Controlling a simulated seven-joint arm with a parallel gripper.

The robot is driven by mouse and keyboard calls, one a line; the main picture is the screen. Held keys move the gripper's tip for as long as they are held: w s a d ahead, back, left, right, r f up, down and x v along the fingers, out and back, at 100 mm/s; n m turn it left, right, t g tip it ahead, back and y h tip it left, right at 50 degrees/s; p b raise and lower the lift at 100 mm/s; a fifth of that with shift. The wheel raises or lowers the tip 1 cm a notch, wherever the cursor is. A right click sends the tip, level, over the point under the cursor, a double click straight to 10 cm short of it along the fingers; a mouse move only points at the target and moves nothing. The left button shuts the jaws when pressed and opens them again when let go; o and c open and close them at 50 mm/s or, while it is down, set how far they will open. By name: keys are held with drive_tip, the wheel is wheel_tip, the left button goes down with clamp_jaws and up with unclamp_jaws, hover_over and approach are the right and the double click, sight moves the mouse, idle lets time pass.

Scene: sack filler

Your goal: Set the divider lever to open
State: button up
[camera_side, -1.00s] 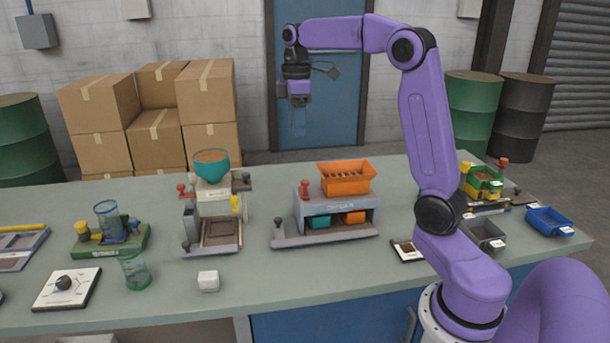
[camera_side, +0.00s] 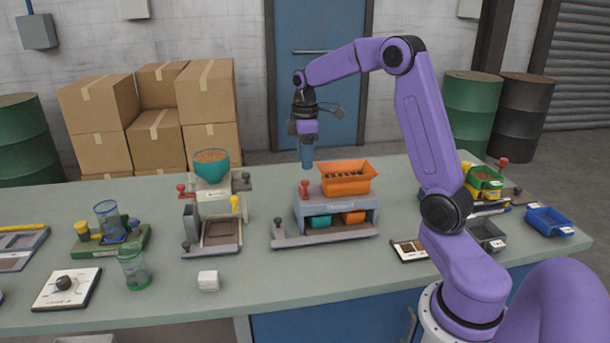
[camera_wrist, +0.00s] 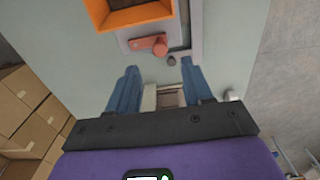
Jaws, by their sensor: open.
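The divider (camera_side: 338,214) is a grey unit on the bench with an orange hopper (camera_side: 346,180) on top. Its red lever (camera_side: 304,188) stands at the unit's upper left; in the wrist view the lever (camera_wrist: 148,43) lies sideways with a round red knob at its right end. The lever's position marking is too small to read. My gripper (camera_side: 307,164) is open and empty, pointing down above the lever and apart from it. In the wrist view, the blue fingers of my gripper (camera_wrist: 160,66) are spread, with the knob just beyond the gap between their tips.
The orange hopper is close beside my fingers. A teal bowl machine (camera_side: 211,205) with red and yellow knobs stands to the left. A teal bin (camera_side: 319,221) and an orange bin sit inside the divider. A white cube (camera_side: 208,281) lies on the front bench.

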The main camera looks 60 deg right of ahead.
sight(305, 181)
drive_tip(key=shift+f, duration=3)
clamp_jaws()
